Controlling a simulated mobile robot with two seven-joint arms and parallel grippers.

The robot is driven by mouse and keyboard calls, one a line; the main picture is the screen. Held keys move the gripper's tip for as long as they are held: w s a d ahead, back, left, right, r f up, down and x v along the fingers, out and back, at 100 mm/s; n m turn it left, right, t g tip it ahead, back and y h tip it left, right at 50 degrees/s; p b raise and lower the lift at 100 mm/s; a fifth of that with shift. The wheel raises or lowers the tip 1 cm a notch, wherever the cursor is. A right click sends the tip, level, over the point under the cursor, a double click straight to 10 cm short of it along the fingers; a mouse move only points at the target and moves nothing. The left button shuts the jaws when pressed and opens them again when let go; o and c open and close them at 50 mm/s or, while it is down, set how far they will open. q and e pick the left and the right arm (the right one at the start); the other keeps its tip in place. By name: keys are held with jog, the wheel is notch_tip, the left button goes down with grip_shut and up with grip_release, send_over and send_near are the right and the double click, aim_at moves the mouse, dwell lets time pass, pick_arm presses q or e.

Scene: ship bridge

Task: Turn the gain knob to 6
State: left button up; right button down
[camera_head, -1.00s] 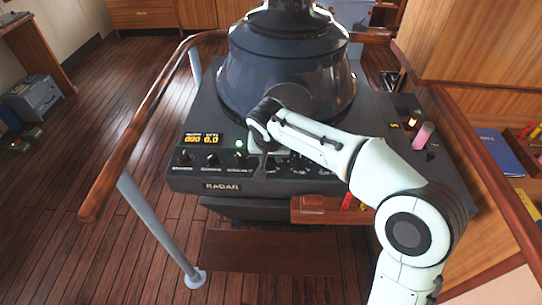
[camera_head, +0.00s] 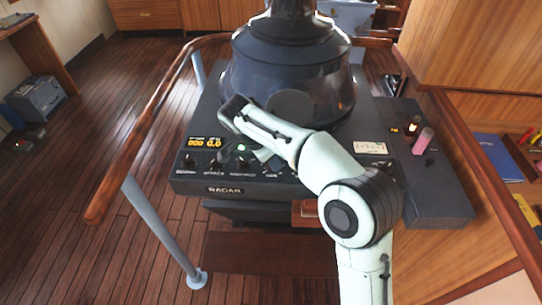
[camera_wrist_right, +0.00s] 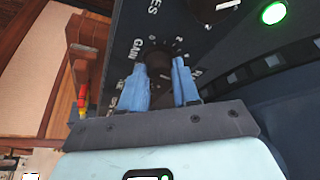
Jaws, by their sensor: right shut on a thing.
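The gain knob (camera_wrist_right: 158,61) is a dark round knob on the dark radar panel, with "GAIN" and small scale marks printed around it in the right wrist view. My right gripper (camera_wrist_right: 160,70) has its two blue fingers on either side of the knob and is shut on it. The fingers partly hide the scale, and I cannot read the knob's setting. In the head view my right arm reaches over the radar console (camera_head: 275,187) and hides much of the gripper and the knob. My left gripper is not in view.
A lit green button (camera_head: 241,149) and an amber display (camera_head: 205,142) sit left of my arm on the panel. A dark dome housing (camera_head: 292,75) rises behind. A wooden handrail (camera_head: 150,120) borders the left side. A pink-topped lever (camera_head: 423,140) stands at right.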

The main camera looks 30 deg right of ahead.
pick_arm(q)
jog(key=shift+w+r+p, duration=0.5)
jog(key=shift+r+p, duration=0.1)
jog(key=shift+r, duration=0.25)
pick_arm(e)
jog(key=shift+w+m+g, duration=0.1)
jog(key=shift+m+g, duration=0.6)
jog(key=shift+m, duration=0.9)
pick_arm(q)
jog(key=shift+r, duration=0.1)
pick_arm(e)
jog(key=c, duration=0.8)
grip_release()
jog(key=shift+c, duration=0.2)
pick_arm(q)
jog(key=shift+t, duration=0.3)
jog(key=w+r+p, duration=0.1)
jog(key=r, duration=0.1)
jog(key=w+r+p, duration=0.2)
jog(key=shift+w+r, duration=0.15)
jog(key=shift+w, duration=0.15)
pick_arm(e)
jog(key=v, duration=1.3)
jog(key=shift+r, duration=0.2)
